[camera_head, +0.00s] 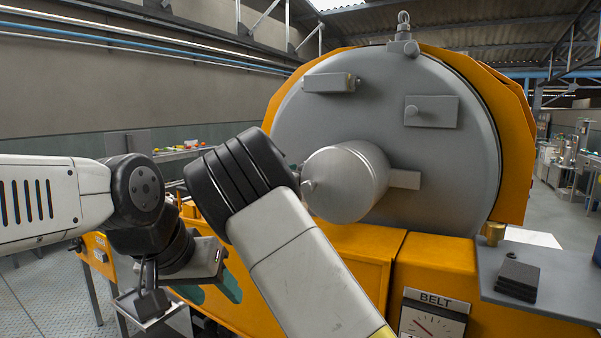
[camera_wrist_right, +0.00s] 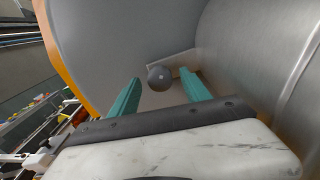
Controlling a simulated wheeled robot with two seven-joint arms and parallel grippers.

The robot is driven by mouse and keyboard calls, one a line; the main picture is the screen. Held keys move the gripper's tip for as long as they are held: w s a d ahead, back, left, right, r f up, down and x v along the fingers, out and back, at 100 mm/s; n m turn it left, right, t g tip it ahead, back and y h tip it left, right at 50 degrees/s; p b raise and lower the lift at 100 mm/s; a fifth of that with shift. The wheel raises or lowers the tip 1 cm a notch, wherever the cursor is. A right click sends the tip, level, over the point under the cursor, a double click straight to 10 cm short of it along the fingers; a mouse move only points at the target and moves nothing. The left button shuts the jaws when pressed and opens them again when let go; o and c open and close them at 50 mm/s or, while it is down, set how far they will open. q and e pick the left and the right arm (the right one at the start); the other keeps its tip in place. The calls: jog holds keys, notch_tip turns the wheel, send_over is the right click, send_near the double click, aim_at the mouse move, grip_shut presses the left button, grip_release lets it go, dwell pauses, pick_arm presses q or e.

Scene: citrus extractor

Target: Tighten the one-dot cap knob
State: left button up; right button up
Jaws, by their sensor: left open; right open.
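A dark round knob (camera_wrist_right: 159,77) with a small pale mark on its face sits by a flat grey plate (camera_wrist_right: 180,63) on the drum's cover in the right wrist view. My right gripper (camera_wrist_right: 162,78) is open; its teal fingertips appear on either side of the knob, with gaps. I cannot tell whether the mark is one dot. In the head view, my right gripper is hidden behind my black arm link. The round grey cover (camera_head: 300,115) carries an upper-left plate (camera_head: 325,83) and an upper-right plate (camera_head: 435,112) with a knob. My left gripper (camera_head: 211,289) is open, low at left.
A grey cylinder (camera_head: 345,180) juts from the cover's middle; it stands close right of my right gripper in the wrist view (camera_wrist_right: 248,50). The orange housing (camera_head: 450,270) bears a BELT gauge (camera_head: 433,318). A grey shelf (camera_head: 555,285) at right holds dark blocks (camera_head: 518,278) and a brass piece (camera_head: 495,233).

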jog(key=shift+c, duration=0.3)
grip_shut()
jog(key=shift+m, duration=0.4)
jog(key=m, duration=1)
jog(key=shift+m, duration=0.4)
jog(key=shift+o, duration=0.3)
grip_release()
